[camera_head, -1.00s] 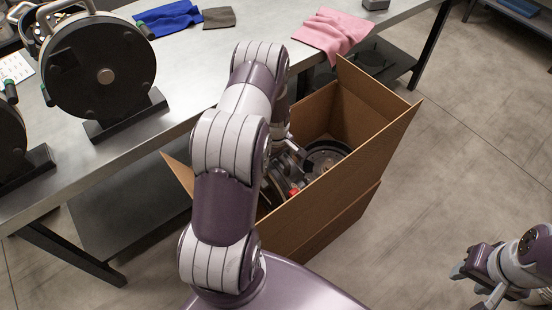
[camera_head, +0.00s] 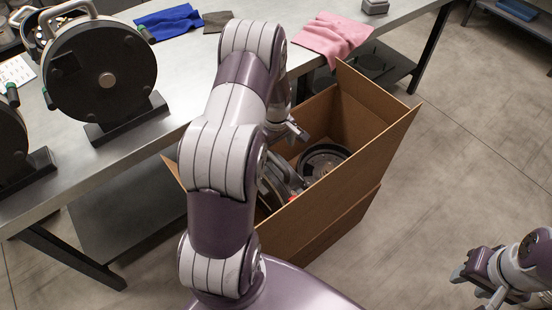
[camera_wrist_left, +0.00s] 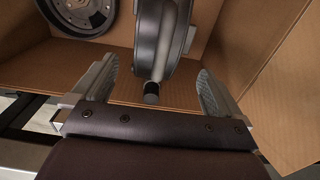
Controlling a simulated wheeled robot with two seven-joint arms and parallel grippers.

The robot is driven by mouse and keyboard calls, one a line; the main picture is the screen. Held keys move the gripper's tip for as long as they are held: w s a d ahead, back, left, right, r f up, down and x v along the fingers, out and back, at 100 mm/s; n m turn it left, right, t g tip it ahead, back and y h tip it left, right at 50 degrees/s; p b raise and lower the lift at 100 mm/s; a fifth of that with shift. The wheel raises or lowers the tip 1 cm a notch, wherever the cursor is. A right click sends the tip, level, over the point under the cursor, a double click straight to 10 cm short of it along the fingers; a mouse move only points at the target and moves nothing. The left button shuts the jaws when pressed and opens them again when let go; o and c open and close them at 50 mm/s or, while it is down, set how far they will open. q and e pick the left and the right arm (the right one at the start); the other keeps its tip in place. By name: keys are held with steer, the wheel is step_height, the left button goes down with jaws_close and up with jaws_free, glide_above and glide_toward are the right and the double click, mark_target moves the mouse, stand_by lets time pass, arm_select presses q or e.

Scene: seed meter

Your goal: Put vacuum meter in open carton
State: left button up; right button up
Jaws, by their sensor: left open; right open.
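The open carton (camera_head: 345,200) stands on the floor in front of the table, its flaps up. Inside it lie a dark round meter with a pale rim (camera_head: 324,160) and a second grey meter part (camera_head: 270,190), partly hidden by my left arm. In the left wrist view the round meter (camera_wrist_left: 82,12) is at top left and the grey rounded body (camera_wrist_left: 160,40) with a small dark knob is at the top middle. My left gripper (camera_wrist_left: 152,88) is open and empty above the carton, its fingers either side of the knob without touching visibly. My right gripper (camera_head: 478,280) is open and empty at lower right.
A black round meter on a stand (camera_head: 100,75) is on the metal table (camera_head: 190,75), with another at the left edge. Blue (camera_head: 170,20) and pink (camera_head: 333,38) cloths lie on the table. The floor right of the carton is clear.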

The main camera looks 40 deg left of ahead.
arm_select(q)
step_height(320, 180, up, 4)
steer(key=shift+r, duration=0.1)
steer(key=s+d+r+m, duration=0.5)
steer(key=s+d+m, duration=0.1)
steer(key=d+m, duration=0.1)
steer(key=s+d+r+m+t, duration=0.1)
steer(key=s+d+r+m, duration=0.4)
steer(key=d+m, duration=0.3)
steer(key=shift+s+d, duration=0.8)
steer(key=shift+d, duration=0.1)
steer(key=shift+r, duration=0.1)
